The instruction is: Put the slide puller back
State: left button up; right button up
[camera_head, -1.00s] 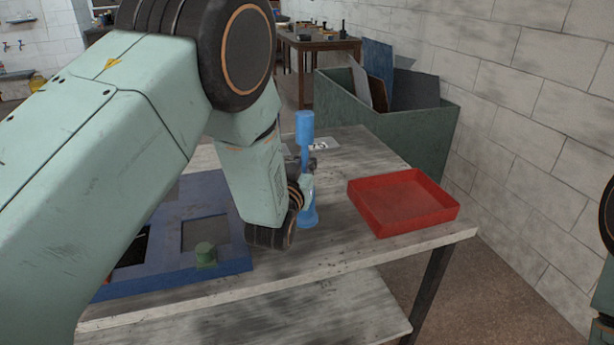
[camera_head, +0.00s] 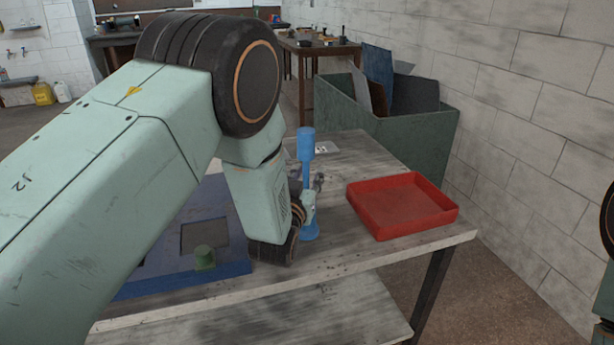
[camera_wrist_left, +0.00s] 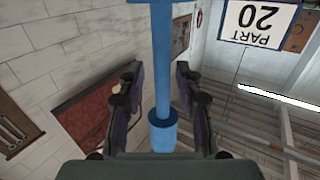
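The slide puller (camera_head: 306,145) is a blue rod tool with a thick upper end and a flared foot. In the head view it is upright on the grey worktable, between the blue board and the red tray. My left gripper (camera_head: 312,190) is low beside it, partly hidden by my forearm. In the left wrist view my left gripper (camera_wrist_left: 160,85) has its fingers apart on both sides of the slide puller's rod (camera_wrist_left: 162,90), with gaps showing on each side. My right gripper is out of view.
The red tray (camera_head: 447,210) sits empty at the table's right. A blue board (camera_head: 180,285) with square recesses and a green knob (camera_head: 204,258) lies to the left. A white label (camera_head: 325,148) is behind the puller. A green bin (camera_head: 425,140) with panels stands behind.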

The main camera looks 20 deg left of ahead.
pick_arm(q)
jog(key=shift+a, duration=0.1)
jog(key=shift+s+a, duration=0.1)
jog(key=shift+s, duration=0.2)
jog(key=s, duration=1.1)
jog(key=shift+s+d+p, duration=0.35)
jog(key=shift+d+p, duration=0.05)
jog(key=shift+w+a, duration=0.1)
